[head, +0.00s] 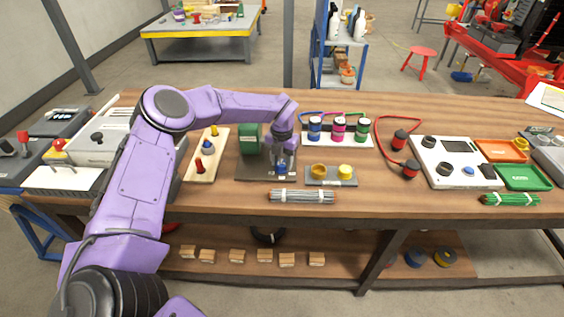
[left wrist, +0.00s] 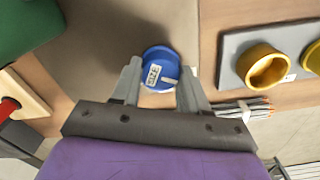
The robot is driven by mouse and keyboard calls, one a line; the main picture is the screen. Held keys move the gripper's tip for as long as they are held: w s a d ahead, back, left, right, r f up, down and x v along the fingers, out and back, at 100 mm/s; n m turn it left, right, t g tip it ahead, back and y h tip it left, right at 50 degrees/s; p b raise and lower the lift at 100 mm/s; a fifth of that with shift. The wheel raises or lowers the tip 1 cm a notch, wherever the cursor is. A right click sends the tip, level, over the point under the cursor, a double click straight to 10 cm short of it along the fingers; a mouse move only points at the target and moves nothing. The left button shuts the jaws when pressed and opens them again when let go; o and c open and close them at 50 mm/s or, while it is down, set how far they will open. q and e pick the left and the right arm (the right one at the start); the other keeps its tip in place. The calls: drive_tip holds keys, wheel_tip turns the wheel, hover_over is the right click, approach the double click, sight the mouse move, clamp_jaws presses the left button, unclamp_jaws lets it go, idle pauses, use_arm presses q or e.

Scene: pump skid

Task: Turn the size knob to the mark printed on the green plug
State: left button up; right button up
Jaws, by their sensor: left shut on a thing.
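The blue size knob (head: 281,169) sits on the dark plate of the pump skid (head: 250,172). In the left wrist view the knob (left wrist: 157,60) shows a white "SIZE" label and a short white line. My left gripper (head: 282,158) points down at the knob, with one finger on each side, shut on it; the fingers (left wrist: 160,82) hide part of its sides. The green plug (head: 362,129) stands at the right end of a white rack, with a white label too small to read. My right gripper is not in view.
Blue (head: 314,129) and magenta (head: 338,129) plugs stand beside the green one. A grey base (head: 331,181) with yellow round parts is right of the skid. A grey rod bundle (head: 301,196) lies in front. A wooden board (head: 207,155) with coloured pegs is left.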

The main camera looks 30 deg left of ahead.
sight(282, 163)
use_arm(q)
drive_tip(key=o, duration=1.1)
drive_tip(key=shift+c, duration=0.2)
wheel_tip(282, 163, up, 11)
drive_tip(key=b, duration=0.2)
drive_tip(key=shift+f, duration=0.2)
